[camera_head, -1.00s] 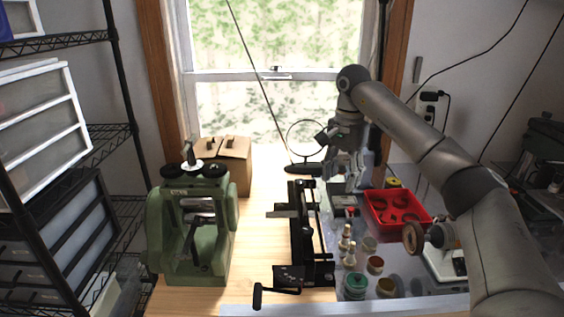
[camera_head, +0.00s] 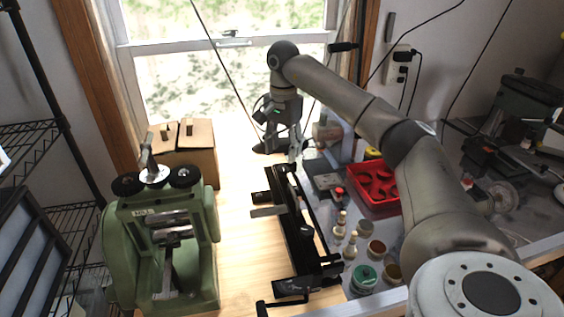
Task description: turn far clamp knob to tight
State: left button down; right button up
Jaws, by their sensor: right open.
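A long black clamp device (camera_head: 296,236) lies on the wooden bench, with a black crank handle at its near end. My right gripper (camera_head: 284,152) points down just beyond and above the device's far end. Its fingers are apart, and I see nothing between them. The far clamp knob cannot be made out clearly; the far end of the device is small and dark beneath the gripper. My left gripper is not in view.
A green rolling mill (camera_head: 207,218) stands on the left, with a cardboard box (camera_head: 199,158) behind it. A red tray (camera_head: 372,207) and several small jars are on the right. The wooden bench between mill and device is clear.

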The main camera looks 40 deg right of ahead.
aim_at(283, 168)
notch_tip(283, 168, down, 5)
jog(key=shift+w+f+p, duration=0.1)
jog(key=shift+p, duration=0.3)
jog(key=shift+f, duration=0.25)
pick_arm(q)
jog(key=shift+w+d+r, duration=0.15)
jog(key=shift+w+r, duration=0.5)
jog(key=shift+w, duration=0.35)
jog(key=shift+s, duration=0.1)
pick_arm(e)
jog(key=shift+c, duration=0.7)
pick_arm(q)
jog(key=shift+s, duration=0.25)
pick_arm(e)
jog(key=c, duration=0.9)
